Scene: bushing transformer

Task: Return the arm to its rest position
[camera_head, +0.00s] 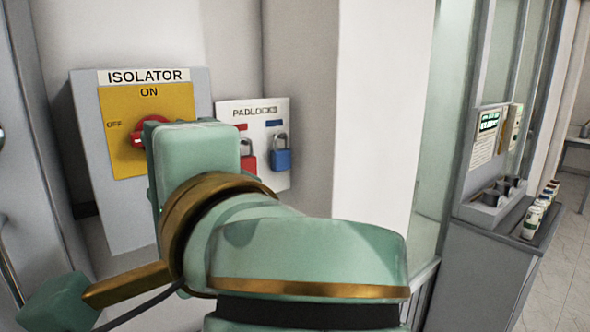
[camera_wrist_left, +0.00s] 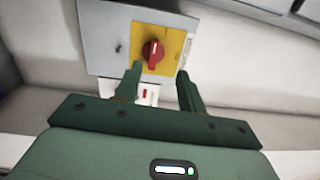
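My left gripper (camera_wrist_left: 160,73) is open and empty in the left wrist view, its two green fingers apart. It faces the grey isolator box (camera_wrist_left: 105,40), with a clear gap to the red knob (camera_wrist_left: 152,51). The isolator (camera_head: 88,150) also stands at the left in the head view, with a yellow plate (camera_head: 175,98) marked ON at the top and OFF at the left. The red knob (camera_head: 130,134) there is partly covered by my green arm, which crosses the middle. That arm hides the gripper in the head view. My right gripper is in neither view.
A padlock board (camera_head: 228,112) with a red padlock (camera_head: 249,158) and a blue padlock (camera_head: 281,157) hangs right of the isolator, close beside my arm. A white pillar (camera_head: 380,100) stands right of it. A grey counter (camera_head: 480,260) with several small containers is further right.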

